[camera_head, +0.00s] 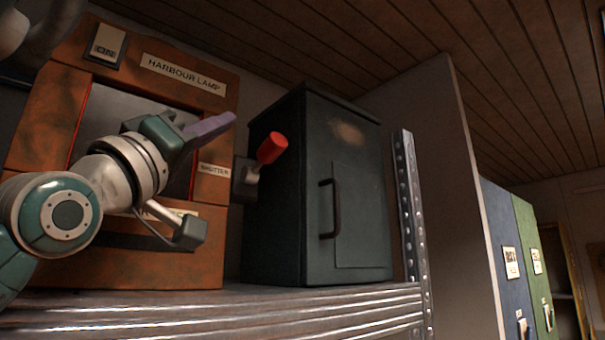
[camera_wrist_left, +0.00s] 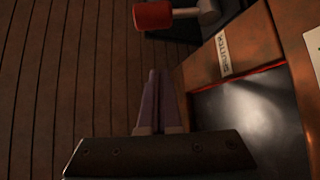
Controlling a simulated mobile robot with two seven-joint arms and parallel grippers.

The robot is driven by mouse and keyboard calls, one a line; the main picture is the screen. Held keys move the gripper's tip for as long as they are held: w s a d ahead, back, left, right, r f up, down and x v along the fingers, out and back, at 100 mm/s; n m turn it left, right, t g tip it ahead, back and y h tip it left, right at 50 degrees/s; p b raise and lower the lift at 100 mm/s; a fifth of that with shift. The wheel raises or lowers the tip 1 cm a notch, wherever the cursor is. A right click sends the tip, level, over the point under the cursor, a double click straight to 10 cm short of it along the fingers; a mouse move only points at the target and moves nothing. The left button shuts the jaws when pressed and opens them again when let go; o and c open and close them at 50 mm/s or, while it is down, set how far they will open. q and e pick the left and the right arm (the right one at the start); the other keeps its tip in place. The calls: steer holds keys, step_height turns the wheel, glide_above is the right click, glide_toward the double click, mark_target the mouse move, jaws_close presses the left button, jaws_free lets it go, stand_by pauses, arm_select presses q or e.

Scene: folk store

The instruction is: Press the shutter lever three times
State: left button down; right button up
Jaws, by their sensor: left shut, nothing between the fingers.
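The shutter lever (camera_head: 271,148) has a red knob on a grey arm and sticks out from a dark mount on the right side of the harbour lamp housing (camera_head: 205,88). A "SHUTTER" label (camera_head: 214,169) is beside it. In the left wrist view the red knob (camera_wrist_left: 153,16) is at the top, beyond my fingertips. My left gripper (camera_head: 228,120) is shut and empty, with its purple fingers pointing right, to the left of the knob and a little higher in the head view. The fingers (camera_wrist_left: 154,80) appear apart from the lever. My right gripper is not in view.
A dark green metal cabinet (camera_head: 345,215) with a handle stands right behind the lever on the metal shelf (camera_head: 330,307). A perforated upright (camera_head: 410,215) is at the shelf's right end. A grey panel and blue and green boards are further right.

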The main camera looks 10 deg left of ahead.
mark_target(261, 152)
arm_select(q)
steer(key=shift+w+d+f+b, duration=0.15)
steer(key=shift+w+d+b, duration=0.15)
steer(key=shift+w+d, duration=0.6)
steer(key=shift+w+d+f+b, duration=0.1)
steer(key=shift+w+d+b, duration=0.15)
steer(key=shift+w+d, duration=0.55)
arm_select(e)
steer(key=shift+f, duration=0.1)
arm_select(q)
steer(key=shift+w+a, duration=0.15)
steer(key=shift+f+b, duration=0.6)
steer(key=shift+b, duration=0.2)
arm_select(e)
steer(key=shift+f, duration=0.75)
arm_select(q)
steer(key=shift+s+d+f+b, duration=0.15)
steer(key=shift+f+b, duration=0.35)
steer(key=shift+b, duration=0.05)
steer(key=shift+s+d+f+b, duration=0.1)
steer(key=shift+d+f+b, duration=0.05)
steer(key=shift+f+b, duration=0.35)
steer(key=shift+w+a+f+b, duration=0.1)
steer(key=shift+w+f+b, duration=0.05)
steer(key=shift+f+b, duration=1)
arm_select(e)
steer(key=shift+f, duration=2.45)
